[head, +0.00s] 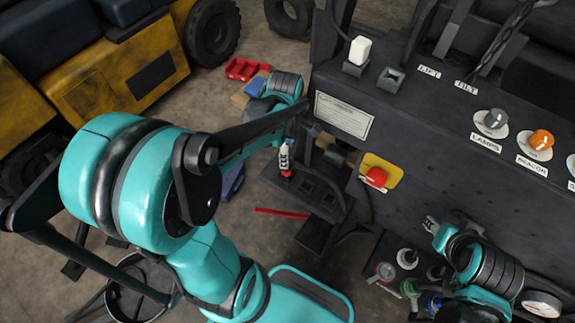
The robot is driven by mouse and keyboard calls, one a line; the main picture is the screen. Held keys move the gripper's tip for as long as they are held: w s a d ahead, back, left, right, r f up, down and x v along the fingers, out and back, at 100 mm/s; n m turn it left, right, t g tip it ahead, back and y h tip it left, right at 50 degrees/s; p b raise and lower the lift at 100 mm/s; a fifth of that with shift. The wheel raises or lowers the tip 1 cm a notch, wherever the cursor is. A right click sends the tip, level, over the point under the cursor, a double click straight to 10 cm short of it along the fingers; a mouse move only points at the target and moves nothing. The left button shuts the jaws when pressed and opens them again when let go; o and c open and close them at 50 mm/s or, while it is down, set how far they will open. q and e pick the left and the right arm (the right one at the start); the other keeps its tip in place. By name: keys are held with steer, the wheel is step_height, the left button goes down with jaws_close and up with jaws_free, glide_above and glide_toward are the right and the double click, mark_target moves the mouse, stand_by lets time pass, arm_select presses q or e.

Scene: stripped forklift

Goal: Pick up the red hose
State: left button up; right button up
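A thin, straight red piece (281,212) lies low, beside the dark step of the forklift; I cannot tell if it is the red hose. A red-collared fitting (384,271) sits at the lower panel beside green and blue ones. My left gripper (285,155) points down over the dark step, partly hidden behind my forearm. A small red part (286,173) shows at its tips; I cannot tell whether it is held. My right gripper (432,226) is at the lower right, close to the panel front, with its small metal tips showing. Its opening is unclear.
The dark control panel (440,130) carries knobs, a lever and a red emergency button (376,176) on yellow. A red tray (243,69) and blue items lie on the floor behind. A yellow forklift body (110,80) stands at the upper left.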

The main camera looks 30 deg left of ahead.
mark_target(292, 170)
arm_select(q)
step_height(292, 170, down, 8)
steer(key=b, duration=0.3)
steer(key=shift+d+f, duration=0.1)
steer(key=shift+c, duration=0.2)
jaws_close()
